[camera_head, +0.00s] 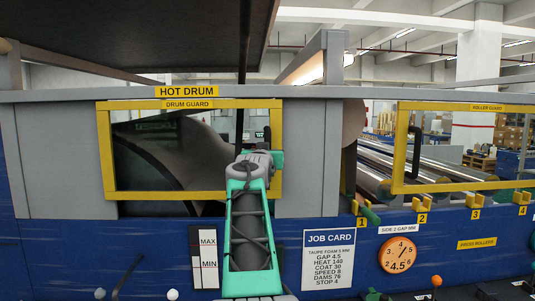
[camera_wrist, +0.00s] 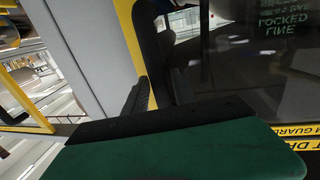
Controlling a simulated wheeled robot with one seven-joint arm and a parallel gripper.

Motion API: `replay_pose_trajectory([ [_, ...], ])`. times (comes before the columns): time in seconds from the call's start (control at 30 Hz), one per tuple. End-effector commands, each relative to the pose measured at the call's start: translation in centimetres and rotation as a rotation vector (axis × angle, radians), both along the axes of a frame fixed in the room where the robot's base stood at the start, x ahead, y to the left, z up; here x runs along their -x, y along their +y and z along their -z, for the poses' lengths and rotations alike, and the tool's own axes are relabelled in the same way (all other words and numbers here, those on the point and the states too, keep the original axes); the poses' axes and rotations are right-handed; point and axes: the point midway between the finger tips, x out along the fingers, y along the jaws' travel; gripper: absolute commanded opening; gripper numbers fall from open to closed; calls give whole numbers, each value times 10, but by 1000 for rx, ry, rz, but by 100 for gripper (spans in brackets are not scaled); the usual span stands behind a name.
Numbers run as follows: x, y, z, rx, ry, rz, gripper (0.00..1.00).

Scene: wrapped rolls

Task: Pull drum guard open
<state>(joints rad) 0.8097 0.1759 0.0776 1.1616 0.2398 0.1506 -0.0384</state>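The drum guard (camera_head: 190,194) is a yellow frame around a dark see-through pane, labelled DRUM GUARD, in the left half of the head view. It stands across the opening under the HOT DRUM sign, with a dark drum shape behind it. In the wrist view its yellow edge (camera_wrist: 128,35) runs beside a black upright piece (camera_wrist: 152,45), which looks like its handle. My gripper (camera_wrist: 156,92) is at this right edge of the guard, its dark fingers close to the black piece. Whether they grip it I cannot tell. In the head view my wrist hides most of the gripper.
A second yellow frame, the roller guard (camera_head: 470,187), stands at the right before metal rollers. Numbered yellow hooks (camera_head: 422,218) line the blue panel. A job card (camera_head: 328,260) and an orange dial (camera_head: 398,255) sit below. A grey post (camera_head: 310,155) stands right of the drum guard.

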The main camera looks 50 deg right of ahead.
Motion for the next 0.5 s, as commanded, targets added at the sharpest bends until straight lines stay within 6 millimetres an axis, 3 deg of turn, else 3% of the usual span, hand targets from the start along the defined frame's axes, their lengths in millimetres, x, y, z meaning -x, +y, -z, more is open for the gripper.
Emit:
replay_pose_trajectory([
  [0.37,0,0,0,-1,1,0,0],
  [0.5,0,0,0,-1,1,0,0],
])
